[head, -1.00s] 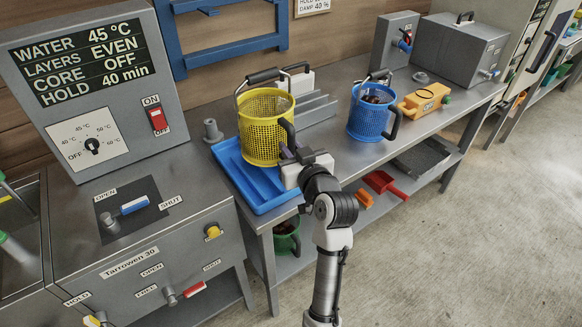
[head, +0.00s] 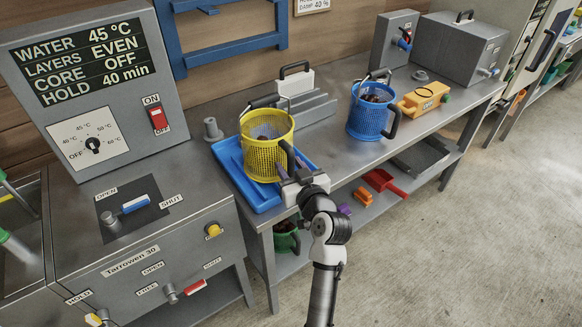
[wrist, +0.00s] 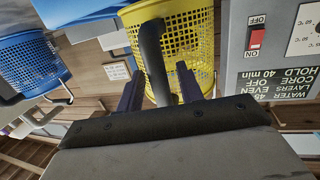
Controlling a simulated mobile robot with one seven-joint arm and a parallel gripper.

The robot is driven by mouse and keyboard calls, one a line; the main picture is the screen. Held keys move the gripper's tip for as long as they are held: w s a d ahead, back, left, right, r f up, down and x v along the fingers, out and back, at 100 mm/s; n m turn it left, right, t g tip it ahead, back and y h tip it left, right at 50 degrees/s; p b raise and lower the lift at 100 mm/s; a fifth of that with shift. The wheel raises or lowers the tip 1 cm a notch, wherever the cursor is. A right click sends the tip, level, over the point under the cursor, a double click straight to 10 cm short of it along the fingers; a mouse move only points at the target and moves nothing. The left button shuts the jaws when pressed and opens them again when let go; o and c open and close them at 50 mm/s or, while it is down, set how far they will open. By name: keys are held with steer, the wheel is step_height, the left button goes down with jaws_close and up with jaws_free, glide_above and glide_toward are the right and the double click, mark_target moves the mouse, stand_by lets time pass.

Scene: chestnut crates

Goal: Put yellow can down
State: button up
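The yellow can (head: 267,150) is a perforated basket with a dark side handle and a raised bail with a dark grip. In the head view it stands upright on the blue ribbed tray (head: 228,158), appearing to rest on it. My gripper (head: 293,168) is at the can's near right side, by the side handle. In the wrist view the can (wrist: 185,40) is ahead, and its dark handle (wrist: 151,48) runs between my two spread fingers (wrist: 158,90). Gaps show beside the handle, so the fingers look open around it. The can's underside is hidden.
A blue can (head: 368,115) with dark contents and an orange tool (head: 424,97) stand right on the bench. A grey control box (head: 95,90) stands left. A red scoop (head: 381,182) and a green can (head: 287,238) are below.

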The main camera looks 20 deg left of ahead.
steer(key=b+v, duration=0.4)
steer(key=v, duration=0.8)
